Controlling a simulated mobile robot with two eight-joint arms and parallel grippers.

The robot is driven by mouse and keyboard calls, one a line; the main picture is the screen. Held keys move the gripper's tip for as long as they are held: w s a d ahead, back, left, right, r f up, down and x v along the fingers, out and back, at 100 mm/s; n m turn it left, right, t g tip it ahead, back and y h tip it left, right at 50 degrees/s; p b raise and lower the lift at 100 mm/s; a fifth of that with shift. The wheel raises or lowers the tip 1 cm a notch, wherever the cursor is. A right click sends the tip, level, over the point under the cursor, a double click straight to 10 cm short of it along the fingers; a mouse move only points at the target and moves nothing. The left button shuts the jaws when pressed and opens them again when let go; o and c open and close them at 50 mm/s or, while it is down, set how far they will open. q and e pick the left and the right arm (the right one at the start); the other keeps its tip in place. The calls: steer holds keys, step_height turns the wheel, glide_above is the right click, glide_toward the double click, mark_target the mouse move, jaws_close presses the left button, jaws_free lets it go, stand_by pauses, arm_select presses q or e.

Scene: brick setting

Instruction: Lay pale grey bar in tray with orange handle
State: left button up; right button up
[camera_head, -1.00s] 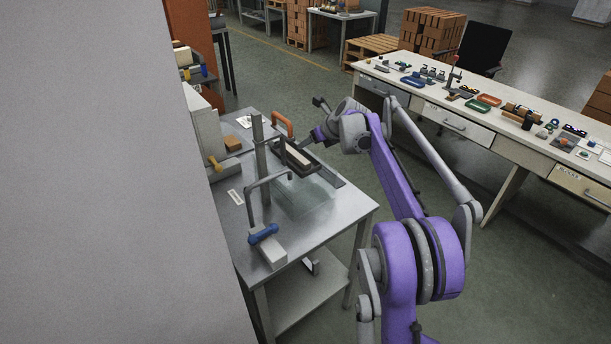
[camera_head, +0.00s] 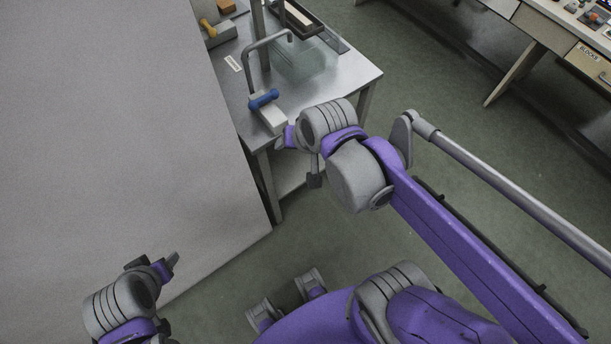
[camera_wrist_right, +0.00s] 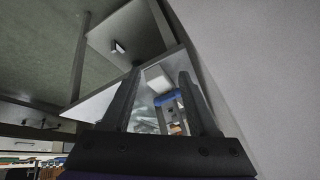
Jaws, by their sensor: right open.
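The dark tray (camera_head: 318,36) is at the top of the head view, cut by the frame edge. A pale strip (camera_head: 299,14) shows inside the tray and looks like the pale grey bar. My right gripper (camera_wrist_right: 162,72) is open and empty, with its fingers wide apart in the right wrist view. In the head view it is by the table's near corner, well away from the tray. My left gripper (camera_head: 160,264) is at the lower left, far from the tray; its jaw gap is unclear.
A large grey panel (camera_head: 100,130) fills the left. Open floor lies right of the table.

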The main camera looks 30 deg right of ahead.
steer(key=s+a+f+n, duration=0.1)
steer(key=s+f+n, duration=0.4)
steer(key=s, duration=0.2)
steer(key=shift+n, duration=0.4)
